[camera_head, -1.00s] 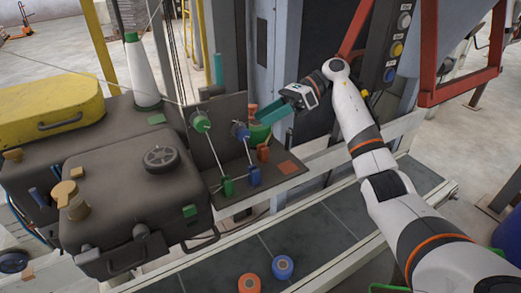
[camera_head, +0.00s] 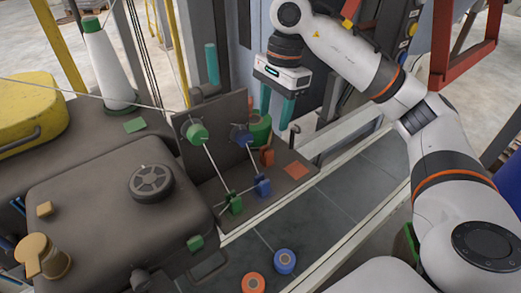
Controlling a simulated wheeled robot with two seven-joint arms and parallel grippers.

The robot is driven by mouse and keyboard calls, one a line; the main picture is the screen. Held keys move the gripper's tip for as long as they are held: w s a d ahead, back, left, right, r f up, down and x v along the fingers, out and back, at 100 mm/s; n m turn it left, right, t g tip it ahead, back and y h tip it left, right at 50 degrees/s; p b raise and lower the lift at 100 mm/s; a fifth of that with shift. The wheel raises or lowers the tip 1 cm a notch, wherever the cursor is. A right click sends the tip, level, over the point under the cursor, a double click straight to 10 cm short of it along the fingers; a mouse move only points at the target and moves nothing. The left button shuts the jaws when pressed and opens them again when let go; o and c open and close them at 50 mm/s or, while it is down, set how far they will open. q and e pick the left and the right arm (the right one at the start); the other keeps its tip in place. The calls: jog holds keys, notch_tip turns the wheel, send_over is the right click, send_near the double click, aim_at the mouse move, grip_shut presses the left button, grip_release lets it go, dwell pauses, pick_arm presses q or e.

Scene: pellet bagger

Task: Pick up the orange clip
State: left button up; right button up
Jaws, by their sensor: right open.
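The orange clip (camera_head: 267,157) is a small block standing on the dark plate (camera_head: 285,190) of a bracket, behind a blue clip (camera_head: 263,187) and a green clip (camera_head: 235,203). A flat orange square (camera_head: 296,170) lies on the plate to its right. My right gripper (camera_head: 276,112) points down with its two teal fingers apart and nothing seen between them. It shows above the orange clip in the picture, apart from it, in front of a green rounded part (camera_head: 260,133). My left gripper is not in view.
Pale strands run from a green spool (camera_head: 196,132) and a blue spool (camera_head: 240,134) to their clips. A dark case (camera_head: 110,210) stands left. An orange roll (camera_head: 254,286) and a blue roll (camera_head: 284,261) lie on the belt in front. A red frame (camera_head: 465,60) stands right.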

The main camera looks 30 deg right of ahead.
aim_at(268, 149)
jog(key=f, duration=0.3)
jog(key=f+p, duration=0.1)
jog(key=shift+s+a+f, duration=0.3)
jog(key=shift+a, duration=0.1)
jog(key=shift+w+f, duration=0.1)
jog(key=shift+f, duration=0.2)
jog(key=f+p, duration=0.1)
jog(key=a+f, duration=0.1)
jog(key=f+p, duration=0.1)
jog(key=shift+s+a+f+p, duration=0.2)
jog(key=shift+s+f+p, duration=0.1)
jog(key=shift+f, duration=0.5)
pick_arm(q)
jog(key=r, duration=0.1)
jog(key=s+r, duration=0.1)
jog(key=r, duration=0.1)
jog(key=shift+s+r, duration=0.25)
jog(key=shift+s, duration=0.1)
pick_arm(e)
jog(key=shift+w+f, duration=0.1)
jog(key=shift+f, duration=0.15)
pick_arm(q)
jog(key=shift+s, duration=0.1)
pick_arm(e)
jog(key=c, duration=1.1)
